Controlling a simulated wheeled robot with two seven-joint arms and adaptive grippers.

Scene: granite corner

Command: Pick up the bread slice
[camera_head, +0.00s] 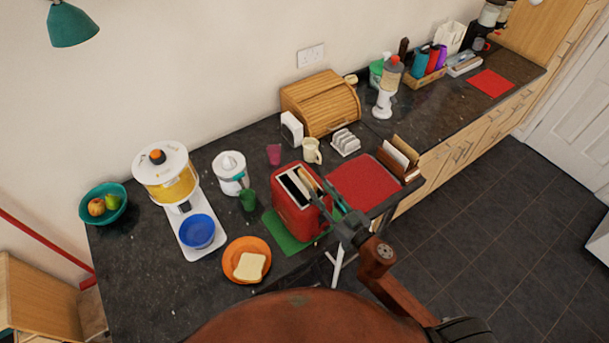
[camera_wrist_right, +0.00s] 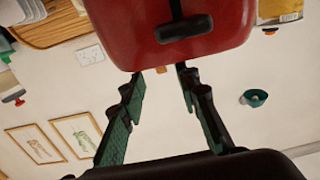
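A pale bread slice (camera_head: 249,266) lies flat on an orange plate (camera_head: 235,248) near the front edge of the counter. A red toaster (camera_head: 291,213) stands right of the plate, and a tan, bread-like piece (camera_head: 307,181) shows at its top slot. My right gripper (camera_head: 325,190) is at the toaster's right side, close to its top; contact cannot be told. My left gripper is not in view.
A green mat (camera_head: 283,236) lies under the toaster and a red mat (camera_head: 364,184) to its right. A blue bowl (camera_head: 197,231), green cup (camera_head: 248,200), white juicer (camera_head: 230,170) and toast rack (camera_head: 346,142) stand nearby. The counter's front left is clear.

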